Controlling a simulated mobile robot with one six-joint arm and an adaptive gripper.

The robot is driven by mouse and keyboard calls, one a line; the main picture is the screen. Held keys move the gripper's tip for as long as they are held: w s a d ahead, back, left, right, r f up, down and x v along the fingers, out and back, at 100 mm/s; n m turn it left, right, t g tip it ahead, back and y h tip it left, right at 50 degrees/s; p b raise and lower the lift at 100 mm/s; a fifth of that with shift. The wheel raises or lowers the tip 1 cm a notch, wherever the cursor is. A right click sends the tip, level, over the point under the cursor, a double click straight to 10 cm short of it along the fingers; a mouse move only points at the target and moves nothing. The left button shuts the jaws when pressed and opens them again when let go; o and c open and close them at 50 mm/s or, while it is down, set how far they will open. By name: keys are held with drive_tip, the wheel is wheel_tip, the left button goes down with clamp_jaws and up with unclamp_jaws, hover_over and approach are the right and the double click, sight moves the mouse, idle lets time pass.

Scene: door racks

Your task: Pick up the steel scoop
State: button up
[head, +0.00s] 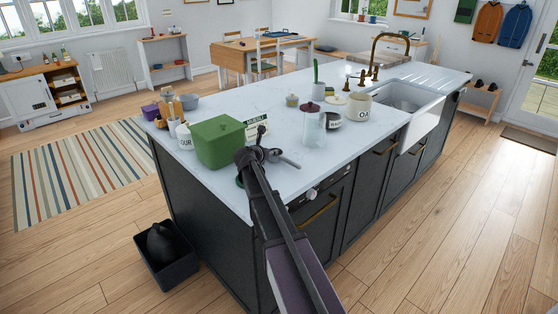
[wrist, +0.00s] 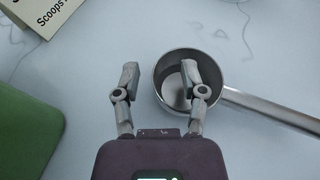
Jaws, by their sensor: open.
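The steel scoop (wrist: 178,103) lies on the white worktop, its round cup by my gripper and its handle running to the lower right in the wrist view. In the head view the scoop (head: 283,159) shows just right of my gripper (head: 258,150). My gripper (wrist: 165,78) is open in the wrist view. Its right finger is over the scoop's cup and its left finger is over bare worktop left of the cup. The cup's left rim lies between the fingers. I cannot tell the height of the fingertips above the worktop.
A green box (head: 217,142) stands close on the left; its edge also shows in the wrist view (wrist: 22,135). A card with lettering (wrist: 45,18) is at the upper left there. A glass jar (head: 312,128) stands behind the scoop. Worktop right of the scoop is clear.

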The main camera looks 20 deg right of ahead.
clamp_jaws()
drive_tip(key=shift+r, duration=0.15)
wheel_tip(320, 180, up, 3)
drive_tip(key=p, duration=0.3)
drive_tip(key=shift+r+p, duration=0.2)
drive_tip(key=shift+p, duration=0.2)
drive_tip(key=s+a, duration=0.1)
drive_tip(key=s, duration=0.4)
drive_tip(key=s+a+r, duration=0.1)
drive_tip(key=s, duration=0.4)
drive_tip(key=s+a+p, duration=0.1)
drive_tip(key=s, duration=0.4)
drive_tip(key=shift+s+r, duration=0.15)
drive_tip(key=shift+s, duration=0.2)
